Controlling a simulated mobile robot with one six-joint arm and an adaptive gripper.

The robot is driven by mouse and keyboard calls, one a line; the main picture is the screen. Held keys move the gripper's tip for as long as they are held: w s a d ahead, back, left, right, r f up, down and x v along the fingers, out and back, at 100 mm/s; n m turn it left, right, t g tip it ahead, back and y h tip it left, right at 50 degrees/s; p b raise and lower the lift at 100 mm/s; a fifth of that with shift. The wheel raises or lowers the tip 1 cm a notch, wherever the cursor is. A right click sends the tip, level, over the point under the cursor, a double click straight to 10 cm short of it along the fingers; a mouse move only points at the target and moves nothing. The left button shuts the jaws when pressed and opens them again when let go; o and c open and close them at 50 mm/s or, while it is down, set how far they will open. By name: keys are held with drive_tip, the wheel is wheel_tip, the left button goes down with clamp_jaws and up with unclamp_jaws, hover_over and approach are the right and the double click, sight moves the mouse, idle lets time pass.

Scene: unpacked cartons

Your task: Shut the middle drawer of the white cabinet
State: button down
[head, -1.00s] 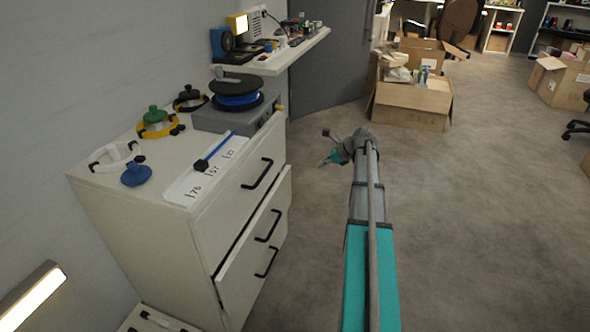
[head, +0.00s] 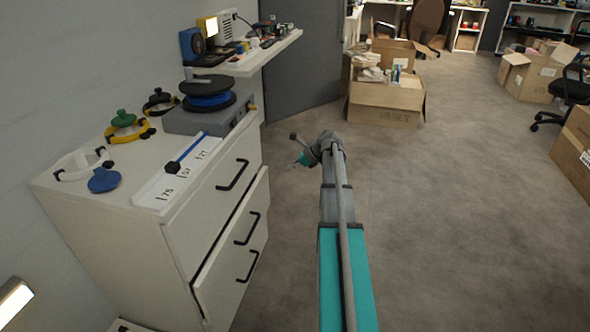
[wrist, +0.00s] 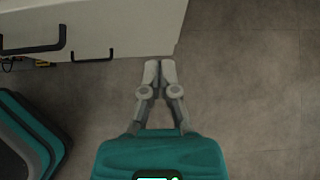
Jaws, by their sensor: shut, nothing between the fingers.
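The white cabinet (head: 110,250) stands at the left in the head view. Its middle drawer (head: 228,262) is pulled out partway, its front standing out past the top drawer (head: 210,205). The middle drawer's black handle (head: 247,228) faces right. My gripper (head: 297,152) is beyond the cabinet's far right corner, small and partly hidden by my wrist. In the wrist view my gripper (wrist: 160,68) is shut and empty, its fingertips beside the lower right corner of a white cabinet part (wrist: 110,25). I cannot tell whether they touch it.
A lower handle (head: 247,266) sits below the middle one. An open carton (head: 385,105) stands farther back.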

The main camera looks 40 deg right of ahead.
sight(262, 171)
drive_tip(key=b+x, duration=0.1)
drive_tip(key=x, duration=0.1)
drive_tip(key=r+b+x, duration=0.1)
drive_tip(key=x, duration=0.2)
drive_tip(key=w+b+x, duration=0.1)
drive_tip(key=x, duration=0.2)
drive_tip(key=shift+a+r, duration=0.25)
drive_tip(key=shift+a, duration=0.15)
drive_tip(key=shift+w+a, duration=0.4)
drive_tip(key=shift+w, duration=0.1)
drive_tip(key=shift+w, duration=0.1)
drive_tip(key=shift+w+a, duration=0.8)
drive_tip(key=shift+w, duration=0.2)
drive_tip(key=shift+w+a, duration=0.1)
drive_tip(key=shift+a, duration=0.05)
